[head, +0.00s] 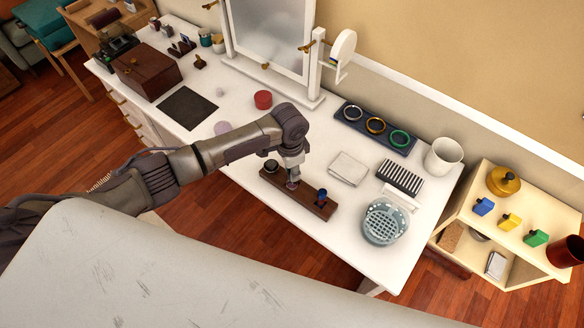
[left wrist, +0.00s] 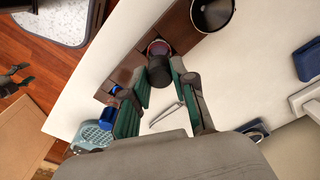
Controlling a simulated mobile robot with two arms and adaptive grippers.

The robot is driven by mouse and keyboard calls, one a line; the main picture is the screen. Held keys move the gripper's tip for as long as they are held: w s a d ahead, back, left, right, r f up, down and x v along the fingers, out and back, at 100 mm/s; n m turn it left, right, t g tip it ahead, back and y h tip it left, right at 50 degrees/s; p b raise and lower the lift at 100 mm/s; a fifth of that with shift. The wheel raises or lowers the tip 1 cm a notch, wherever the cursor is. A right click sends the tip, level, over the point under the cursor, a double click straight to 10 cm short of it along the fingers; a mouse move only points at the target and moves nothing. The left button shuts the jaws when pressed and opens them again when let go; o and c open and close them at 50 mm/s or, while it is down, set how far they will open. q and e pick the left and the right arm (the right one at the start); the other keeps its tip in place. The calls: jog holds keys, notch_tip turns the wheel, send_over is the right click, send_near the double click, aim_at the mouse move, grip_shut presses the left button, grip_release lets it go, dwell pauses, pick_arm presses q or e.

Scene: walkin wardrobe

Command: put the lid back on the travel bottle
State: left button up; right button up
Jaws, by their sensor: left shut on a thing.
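A dark wooden rack (head: 325,209) lies on the white dressing table; it also shows in the left wrist view (left wrist: 130,62). My left gripper (head: 292,184) is over the middle of the rack, pointing down. In the left wrist view its green-padded fingers (left wrist: 160,76) are shut on a dark cylindrical piece, which looks like the lid (left wrist: 160,72). Just beyond the lid is a red-rimmed round piece (left wrist: 156,47) at the rack, perhaps the bottle's top; whether they touch, I cannot tell. A blue bottle (head: 321,196) stands at the rack's right end. My right gripper is not in view.
A round black-rimmed container (left wrist: 211,13) is at the rack's other end. A folded white cloth (head: 348,168), striped holder (head: 400,179), teal basket (head: 383,222) and bangle tray (head: 352,124) are close by. The mirror (head: 272,35) stands behind. The table's front edge is near.

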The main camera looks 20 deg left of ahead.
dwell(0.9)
pick_arm(q)
jog(key=o, duration=1.3)
jog(key=shift+r+p, duration=0.1)
jog(key=shift+p, duration=0.25)
jog(key=shift+r+p, duration=3.4)
jog(key=shift+p, duration=0.3)
grip_shut()
